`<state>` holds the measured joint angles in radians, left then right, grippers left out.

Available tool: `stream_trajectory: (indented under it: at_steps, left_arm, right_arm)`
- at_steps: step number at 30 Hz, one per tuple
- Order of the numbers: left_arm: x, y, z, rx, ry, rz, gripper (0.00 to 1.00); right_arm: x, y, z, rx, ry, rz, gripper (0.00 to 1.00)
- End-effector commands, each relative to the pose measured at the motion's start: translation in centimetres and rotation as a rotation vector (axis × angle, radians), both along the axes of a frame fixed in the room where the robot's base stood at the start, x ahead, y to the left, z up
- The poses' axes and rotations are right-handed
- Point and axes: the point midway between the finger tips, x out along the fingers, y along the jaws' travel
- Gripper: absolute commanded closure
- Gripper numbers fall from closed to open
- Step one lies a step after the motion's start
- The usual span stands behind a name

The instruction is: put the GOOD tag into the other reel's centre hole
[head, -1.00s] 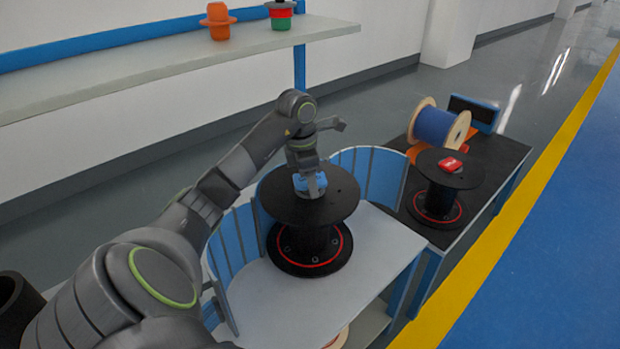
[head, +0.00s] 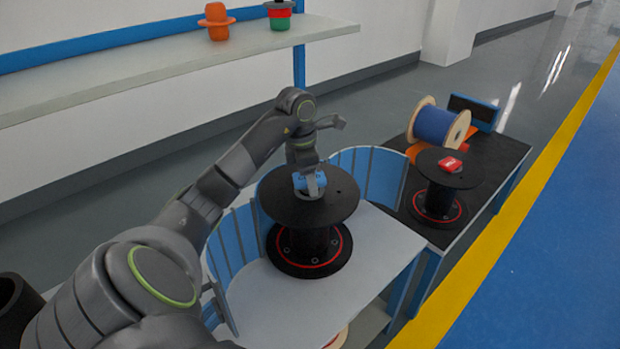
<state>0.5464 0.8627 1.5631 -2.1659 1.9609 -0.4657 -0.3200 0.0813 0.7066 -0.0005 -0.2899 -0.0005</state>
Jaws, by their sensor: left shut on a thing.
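My left gripper (head: 311,190) points down over the centre of the near black reel (head: 337,209). It is shut on a blue tag (head: 299,181), which sits at the reel's centre; the fingers partly hide it, and I cannot read it or tell how deep it is in the hole. The near reel stands upright on a white-topped cart (head: 375,256). A second black reel (head: 431,165) stands upright on the dark table at the right, with a red tag (head: 450,164) with white marks on its top. My right gripper is not in view.
Blue curved fence panels (head: 370,174) stand around the cart's back and left. On the dark table (head: 497,156) are a blue cable spool (head: 436,124) and a blue-framed dark panel (head: 474,113). A shelf (head: 180,70) behind holds an orange item (head: 217,21) and a green-and-red item (head: 280,16).

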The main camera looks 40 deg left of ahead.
Motion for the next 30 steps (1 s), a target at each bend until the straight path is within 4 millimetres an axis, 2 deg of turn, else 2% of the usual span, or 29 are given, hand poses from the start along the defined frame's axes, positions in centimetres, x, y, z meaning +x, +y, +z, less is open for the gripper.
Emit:
stream_trajectory:
  at_steps: [16, 30]
  left_arm:
    - [-0.1, -0.1, 0.0, 0.0, -0.001, 0.0, 0.72]
    - [-0.1, -0.1, -0.9, 0.001, -0.001, 0.0, 0.72]
  right_arm:
    - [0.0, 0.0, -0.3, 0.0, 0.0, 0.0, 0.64]
    - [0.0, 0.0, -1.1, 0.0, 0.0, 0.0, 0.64]
